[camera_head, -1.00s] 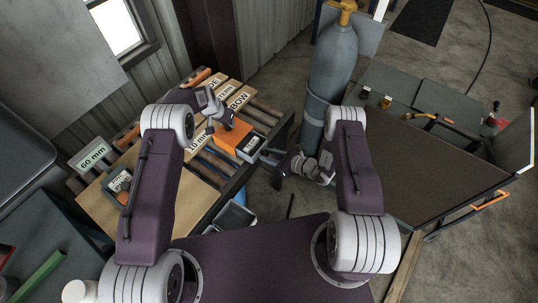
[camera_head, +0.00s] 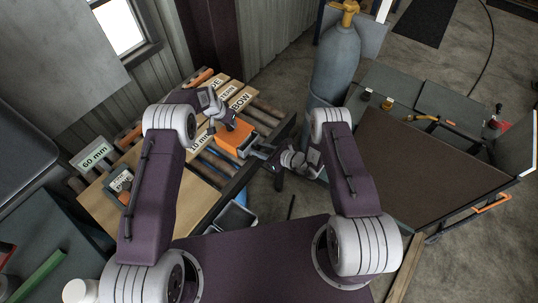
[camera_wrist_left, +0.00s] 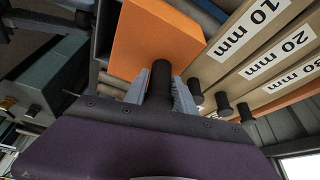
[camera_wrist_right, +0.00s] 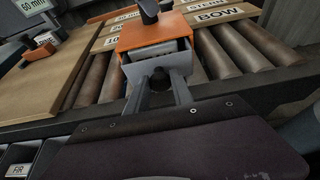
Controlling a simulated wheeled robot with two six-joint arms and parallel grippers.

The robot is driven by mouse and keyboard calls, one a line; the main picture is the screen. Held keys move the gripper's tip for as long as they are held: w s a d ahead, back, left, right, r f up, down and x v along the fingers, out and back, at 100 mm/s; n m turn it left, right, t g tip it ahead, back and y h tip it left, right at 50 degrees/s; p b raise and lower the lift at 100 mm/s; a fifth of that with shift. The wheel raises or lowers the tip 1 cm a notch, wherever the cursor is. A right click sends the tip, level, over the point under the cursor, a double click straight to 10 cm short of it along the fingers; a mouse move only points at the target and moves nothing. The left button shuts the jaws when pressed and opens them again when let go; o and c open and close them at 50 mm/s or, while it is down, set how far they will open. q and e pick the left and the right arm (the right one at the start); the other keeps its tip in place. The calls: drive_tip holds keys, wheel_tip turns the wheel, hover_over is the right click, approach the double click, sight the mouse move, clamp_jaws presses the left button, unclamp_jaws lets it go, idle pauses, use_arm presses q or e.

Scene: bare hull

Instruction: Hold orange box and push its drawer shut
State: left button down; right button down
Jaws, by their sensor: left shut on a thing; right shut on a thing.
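The orange box (camera_head: 233,139) sits on the roller rack in the head view, and it also shows in the left wrist view (camera_wrist_left: 150,38) and the right wrist view (camera_wrist_right: 128,40). My left gripper (camera_head: 228,122) is shut on the box from above. The box's grey drawer (camera_wrist_right: 158,58) faces my right gripper and stands partly out of the box; something grey lies inside. My right gripper (camera_wrist_right: 158,90) is shut at the drawer's front, and its fingers hide part of it. The exact grip point is hard to see.
Labelled boards (camera_head: 238,97) lie on the rollers beyond the box. A wide wooden board (camera_head: 180,195) covers the near rollers. A grey gas cylinder (camera_head: 335,65) stands right of the rack. Dark bins (camera_head: 235,218) hang below the rack edge.

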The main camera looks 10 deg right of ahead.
sight(256, 147)
drive_tip(key=shift+w+a, duration=1.2)
drive_tip(key=shift+a, duration=0.05)
use_arm(q)
drive_tip(key=shift+s, duration=0.1)
use_arm(e)
drive_tip(key=c, duration=1.1)
unclamp_jaws()
drive_tip(key=v, duration=1.2)
